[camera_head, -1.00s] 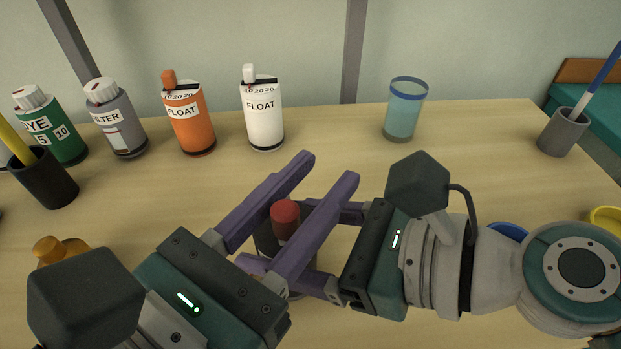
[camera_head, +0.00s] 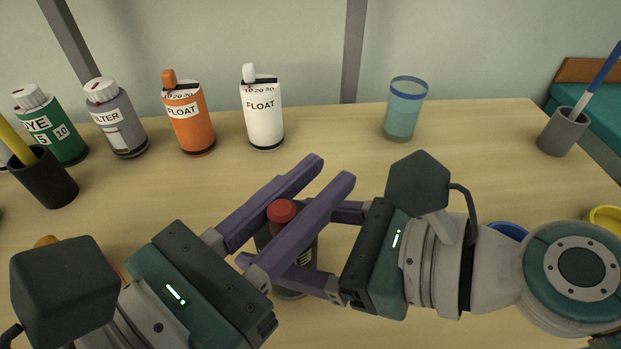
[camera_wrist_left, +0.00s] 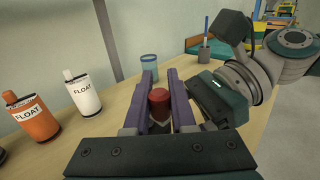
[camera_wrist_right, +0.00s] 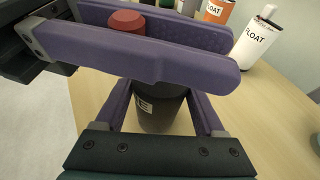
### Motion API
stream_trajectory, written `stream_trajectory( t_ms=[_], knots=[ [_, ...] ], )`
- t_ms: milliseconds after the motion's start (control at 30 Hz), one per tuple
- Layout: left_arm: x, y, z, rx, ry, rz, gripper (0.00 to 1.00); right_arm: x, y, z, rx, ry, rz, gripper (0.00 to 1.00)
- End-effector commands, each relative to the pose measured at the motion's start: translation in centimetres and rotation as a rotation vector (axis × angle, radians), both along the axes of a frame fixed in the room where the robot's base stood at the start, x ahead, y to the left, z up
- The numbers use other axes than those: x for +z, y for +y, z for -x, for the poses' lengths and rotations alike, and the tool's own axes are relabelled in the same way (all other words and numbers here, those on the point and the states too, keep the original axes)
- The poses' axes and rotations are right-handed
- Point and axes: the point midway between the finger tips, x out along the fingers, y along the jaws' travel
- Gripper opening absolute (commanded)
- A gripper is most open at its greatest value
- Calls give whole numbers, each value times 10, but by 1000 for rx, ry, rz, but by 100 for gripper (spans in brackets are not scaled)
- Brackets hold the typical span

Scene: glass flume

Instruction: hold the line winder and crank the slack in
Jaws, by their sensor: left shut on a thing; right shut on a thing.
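The line winder is a dark grey upright cylinder (camera_wrist_right: 165,115) with a partly hidden white label and a red knob (camera_head: 281,210) on top, standing at the front of the table. My right gripper (camera_wrist_right: 158,98) is shut around its body, coming in from the right in the head view. My left gripper (camera_head: 333,170) comes in from the lower left above it and is shut on the red knob, which sits between its purple fingers in the left wrist view (camera_wrist_left: 159,103). The left fingers cross over the right ones and hide much of the winder.
Behind stand a green dye bottle (camera_head: 55,130), a grey filter bottle (camera_head: 118,125), orange (camera_head: 188,125) and white (camera_head: 264,120) float bottles, and a blue-rimmed glass (camera_head: 403,112). Pen cups stand at the left (camera_head: 45,180) and right (camera_head: 563,132). The table between glass and grippers is clear.

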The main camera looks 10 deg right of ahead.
Motion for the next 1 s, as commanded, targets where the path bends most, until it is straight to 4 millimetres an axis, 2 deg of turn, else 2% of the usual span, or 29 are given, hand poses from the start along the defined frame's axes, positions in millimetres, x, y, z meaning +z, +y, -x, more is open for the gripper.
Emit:
stream_trajectory(
  t_ms=[1000],
  knots=[
    [-1,12,12,-856,2,-7,0,0,1,1,4,1,-1,7]
  ],
)
